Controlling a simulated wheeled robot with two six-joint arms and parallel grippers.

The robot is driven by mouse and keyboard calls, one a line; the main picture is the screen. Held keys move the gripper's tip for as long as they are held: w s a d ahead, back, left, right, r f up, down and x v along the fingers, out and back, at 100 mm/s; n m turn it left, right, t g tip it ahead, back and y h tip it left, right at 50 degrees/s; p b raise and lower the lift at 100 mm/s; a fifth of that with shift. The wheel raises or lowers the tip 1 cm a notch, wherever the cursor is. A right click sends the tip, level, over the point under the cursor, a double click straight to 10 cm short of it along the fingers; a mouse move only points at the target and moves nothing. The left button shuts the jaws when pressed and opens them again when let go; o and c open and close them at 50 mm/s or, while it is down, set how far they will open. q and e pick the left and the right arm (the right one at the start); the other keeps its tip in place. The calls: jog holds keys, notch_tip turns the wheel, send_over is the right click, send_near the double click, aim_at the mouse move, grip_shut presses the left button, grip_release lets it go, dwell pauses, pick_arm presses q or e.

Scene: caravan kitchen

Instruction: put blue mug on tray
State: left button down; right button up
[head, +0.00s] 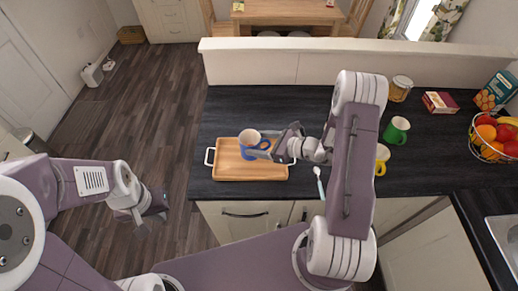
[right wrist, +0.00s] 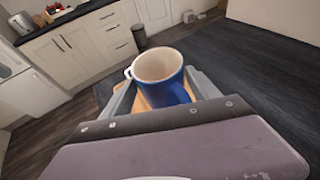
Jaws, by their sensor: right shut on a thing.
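The blue mug (head: 248,152), with a cream inside, is upright over the back middle of the wooden tray (head: 225,171). My right gripper (head: 265,150) is shut on the mug. In the right wrist view the mug (right wrist: 172,95) sits between the two fingers (right wrist: 165,92), and a little of the tray (right wrist: 143,103) shows below it. I cannot tell whether the mug's base touches the tray. My left gripper (head: 152,212) hangs over the floor at the left, away from the counter; its fingers are too unclear to judge.
A green mug (head: 396,130), a yellow mug (head: 382,157), a jar (head: 400,88), a carton box (head: 440,102) and a fruit basket (head: 491,151) stand right of my right arm. A toothbrush-like item (head: 319,183) lies right of the tray. The dark counter (head: 235,112) behind the tray is clear.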

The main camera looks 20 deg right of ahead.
aim_at(259, 149)
notch_tip(259, 149, down, 4)
jog(key=shift+w+r+p, duration=0.1)
jog(key=shift+w+p, duration=0.05)
jog(key=shift+p, duration=0.15)
jog(key=shift+f, duration=0.2)
jog(key=o, duration=1.5)
jog(key=shift+o, duration=1.1)
jog(key=shift+r, duration=0.1)
